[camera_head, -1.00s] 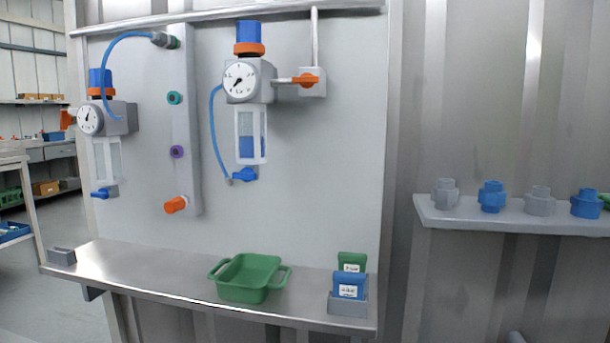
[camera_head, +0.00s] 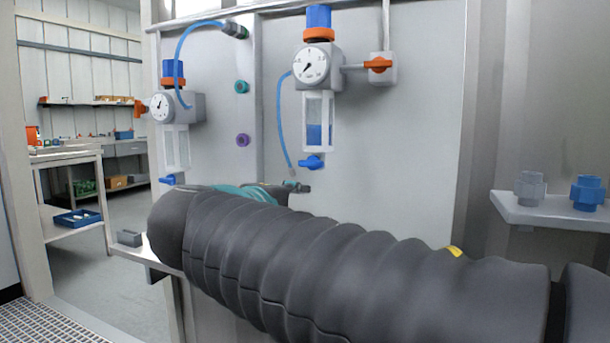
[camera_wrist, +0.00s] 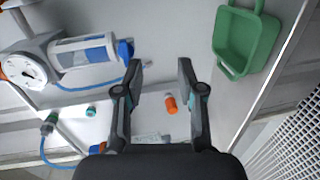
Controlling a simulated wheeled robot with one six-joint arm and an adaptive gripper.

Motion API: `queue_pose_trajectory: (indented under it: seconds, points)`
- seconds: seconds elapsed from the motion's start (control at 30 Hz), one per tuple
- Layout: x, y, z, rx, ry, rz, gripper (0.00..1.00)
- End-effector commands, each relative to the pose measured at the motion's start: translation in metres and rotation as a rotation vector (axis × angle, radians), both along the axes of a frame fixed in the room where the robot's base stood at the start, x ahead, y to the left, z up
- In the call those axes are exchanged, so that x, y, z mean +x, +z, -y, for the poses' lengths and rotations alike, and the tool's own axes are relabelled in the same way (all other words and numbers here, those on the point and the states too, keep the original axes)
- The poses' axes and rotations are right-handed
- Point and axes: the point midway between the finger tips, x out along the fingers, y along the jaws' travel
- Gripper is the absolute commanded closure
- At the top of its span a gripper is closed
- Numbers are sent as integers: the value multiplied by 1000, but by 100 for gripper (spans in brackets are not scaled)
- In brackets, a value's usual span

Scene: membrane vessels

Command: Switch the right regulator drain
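The right regulator (camera_head: 310,66) hangs on the grey panel in the head view, with a round gauge and a clear bowl (camera_head: 318,120) holding blue liquid. Its blue drain (camera_head: 312,163) is under the bowl, its handle lying roughly sideways. In the wrist view the regulator lies sideways at upper left, with the drain (camera_wrist: 125,50) pointing right. My gripper (camera_wrist: 160,72) is open and empty in the wrist view. Its left finger is close to the drain and appears beside it; contact cannot be told. In the head view my arm hides most of the gripper.
The left regulator (camera_head: 175,106) hangs to the left. A blue hose (camera_head: 281,125) runs down beside the right regulator. The green tray (camera_wrist: 243,40) and an orange valve (camera_wrist: 170,104) show in the wrist view. A shelf (camera_head: 545,212) with fittings is at right.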

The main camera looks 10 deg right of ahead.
Motion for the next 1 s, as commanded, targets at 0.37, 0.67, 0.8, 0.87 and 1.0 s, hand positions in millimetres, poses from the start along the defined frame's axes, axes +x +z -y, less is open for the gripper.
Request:
queue_pose_trajectory:
  seconds: [0.37, 0.67, 0.8, 0.87, 1.0]
  points:
    - [16, 45, -29, -127, 27, 120, 61]
    - [51, 44, -2, -126, 24, 117, 61]
    - [70, 44, 12, -125, 24, 117, 61]
    - [78, 44, 18, -126, 24, 116, 61]
    - [97, 44, 31, -125, 24, 117, 61]
